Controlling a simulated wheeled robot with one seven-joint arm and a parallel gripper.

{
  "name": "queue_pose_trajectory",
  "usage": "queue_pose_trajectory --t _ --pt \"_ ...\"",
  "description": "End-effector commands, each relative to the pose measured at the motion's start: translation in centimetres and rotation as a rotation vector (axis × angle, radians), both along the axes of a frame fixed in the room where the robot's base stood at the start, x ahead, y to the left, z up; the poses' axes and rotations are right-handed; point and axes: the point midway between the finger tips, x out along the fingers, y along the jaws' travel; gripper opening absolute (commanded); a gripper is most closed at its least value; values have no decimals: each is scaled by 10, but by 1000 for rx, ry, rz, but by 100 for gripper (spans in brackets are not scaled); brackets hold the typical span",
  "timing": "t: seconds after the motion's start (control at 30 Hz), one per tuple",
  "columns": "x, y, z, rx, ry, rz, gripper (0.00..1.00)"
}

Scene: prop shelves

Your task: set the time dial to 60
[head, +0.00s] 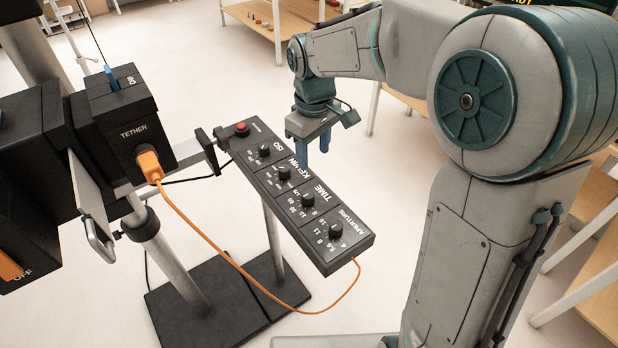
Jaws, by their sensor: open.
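The time dial (307,201) is a small black knob on a slanted black control panel (322,252), beside the white word TIME. Small white numbers surround it; its pointer is too small for me to read its setting. My gripper (313,152) has two blue fingers pointing down, apart and empty. It hangs near the panel's far right edge, by the KELVIN label and up the picture from the time dial. I see no contact with the dial, and cannot tell its height over the panel.
Aperture (336,231), Kelvin (284,174) and ISO (264,150) knobs line the panel, with a red button (242,129) at its far end. An orange cable (200,233) runs from the tether box (120,126) to the panel.

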Motion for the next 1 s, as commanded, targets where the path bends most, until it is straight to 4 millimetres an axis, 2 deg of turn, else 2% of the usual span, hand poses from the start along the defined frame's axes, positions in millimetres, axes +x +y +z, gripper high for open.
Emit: queue_pose_trajectory --t 0.1,0.27,0.7,0.83,1.0 --pt "7 8 -4 8 14 37 51" --pt "9 9 -17 9 18 47 51" --pt "8 9 -106 9 20 44 51" --pt "8 9 -126 10 18 44 51" --pt "8 9 -139 9 16 44 51"
